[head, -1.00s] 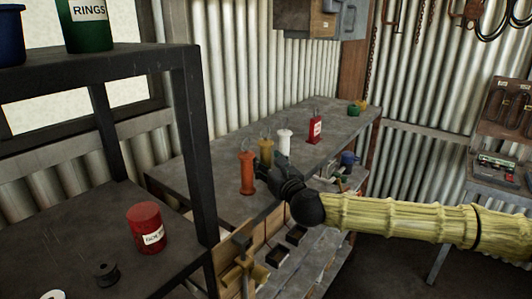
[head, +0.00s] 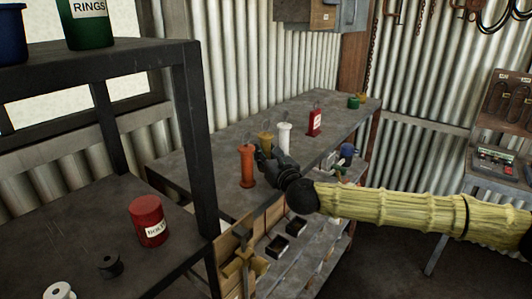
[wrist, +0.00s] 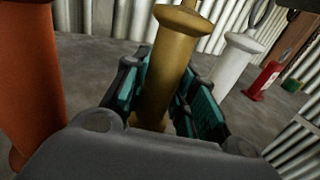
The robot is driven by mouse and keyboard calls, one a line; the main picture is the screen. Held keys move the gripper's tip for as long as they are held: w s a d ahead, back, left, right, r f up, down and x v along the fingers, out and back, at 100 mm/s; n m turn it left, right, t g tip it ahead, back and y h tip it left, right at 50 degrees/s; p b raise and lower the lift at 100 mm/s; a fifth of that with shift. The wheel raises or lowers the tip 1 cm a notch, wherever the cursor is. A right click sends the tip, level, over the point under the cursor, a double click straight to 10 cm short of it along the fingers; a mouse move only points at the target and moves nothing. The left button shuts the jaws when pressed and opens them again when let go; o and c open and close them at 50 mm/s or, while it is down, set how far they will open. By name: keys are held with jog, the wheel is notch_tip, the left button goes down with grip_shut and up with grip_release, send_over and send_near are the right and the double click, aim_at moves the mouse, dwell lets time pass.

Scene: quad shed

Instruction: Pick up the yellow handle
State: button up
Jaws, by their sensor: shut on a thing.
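The yellow handle (head: 265,140), a mustard spool-shaped cylinder with a wire loop on top, stands on the grey workbench (head: 225,200) between an orange handle (head: 247,167) and a white handle (head: 284,138). In the wrist view the yellow handle (wrist: 169,70) is between the teal-padded fingers of my gripper (wrist: 160,95), slightly tilted in the picture. My gripper (head: 266,158) is shut on it. The fingers hide its lower part, so I cannot tell whether its base touches the bench.
The orange handle (wrist: 28,80) is close on the left in the wrist view, and the white handle (wrist: 234,62) is on the right. A red container (head: 315,122) stands farther along the bench. A dark shelf frame (head: 193,140) rises at the left.

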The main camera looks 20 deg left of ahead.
jog(key=shift+r, duration=0.1)
jog(key=shift+r+b, duration=2.05)
jog(key=shift+r, duration=2.9)
